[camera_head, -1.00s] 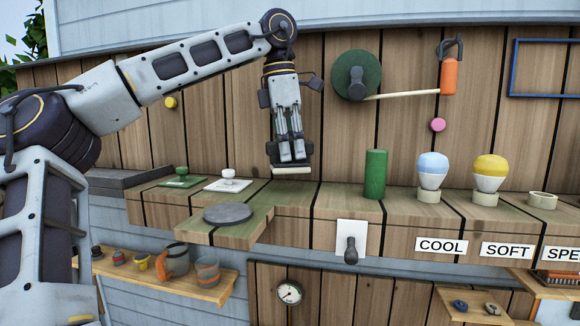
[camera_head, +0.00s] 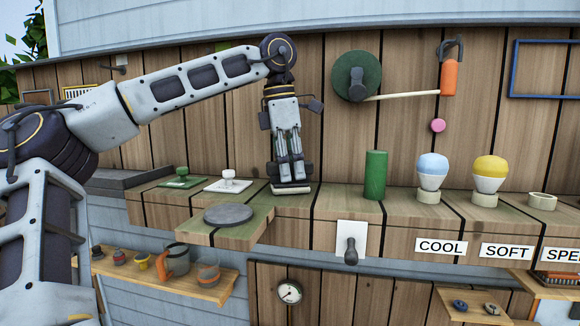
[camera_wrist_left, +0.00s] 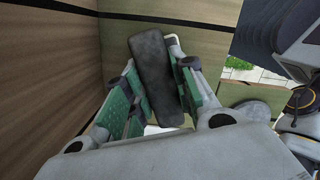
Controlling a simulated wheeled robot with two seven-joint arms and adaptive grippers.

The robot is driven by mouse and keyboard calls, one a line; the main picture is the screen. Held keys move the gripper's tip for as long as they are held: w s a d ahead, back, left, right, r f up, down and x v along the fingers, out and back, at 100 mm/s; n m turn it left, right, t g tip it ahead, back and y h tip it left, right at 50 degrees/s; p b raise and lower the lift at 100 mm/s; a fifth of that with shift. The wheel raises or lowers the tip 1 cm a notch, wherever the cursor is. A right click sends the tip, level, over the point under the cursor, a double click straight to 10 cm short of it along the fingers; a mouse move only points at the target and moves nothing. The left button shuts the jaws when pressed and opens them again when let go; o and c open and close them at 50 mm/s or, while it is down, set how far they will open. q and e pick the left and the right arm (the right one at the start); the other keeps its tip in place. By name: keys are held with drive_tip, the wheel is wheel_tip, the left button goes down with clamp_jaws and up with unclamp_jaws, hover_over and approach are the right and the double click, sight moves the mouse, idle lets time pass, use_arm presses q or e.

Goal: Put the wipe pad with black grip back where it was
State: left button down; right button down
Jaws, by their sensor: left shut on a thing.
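My left gripper (camera_head: 290,174) points straight down over the wooden shelf and is shut on the black grip of the wipe pad (camera_head: 291,190). The pad's pale base is level, at or just above the shelf top; I cannot tell whether it touches. In the left wrist view the dark grip (camera_wrist_left: 156,78) lies between the green-lined fingers (camera_wrist_left: 158,98), and little of the pale base shows beneath it. To the left on the shelf are a green pad with green grip (camera_head: 182,178) and a white pad with white grip (camera_head: 229,181). My right gripper is out of view.
A round grey disc (camera_head: 228,213) lies on the shelf's jutting front part. A green cylinder (camera_head: 376,174) stands right of the gripper, then a blue-topped bulb (camera_head: 432,172) and a yellow-topped bulb (camera_head: 489,174). The wooden wall (camera_head: 220,130) rises close behind.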

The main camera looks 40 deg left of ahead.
use_arm(q)
drive_tip(key=shift+f, duration=0.15)
drive_tip(key=c, duration=1.2)
unclamp_jaws()
drive_tip(key=shift+o, duration=0.2)
wheel_tip(320, 180, up, 12)
drive_tip(key=s+a, duration=0.1)
drive_tip(key=shift+s, duration=0.2)
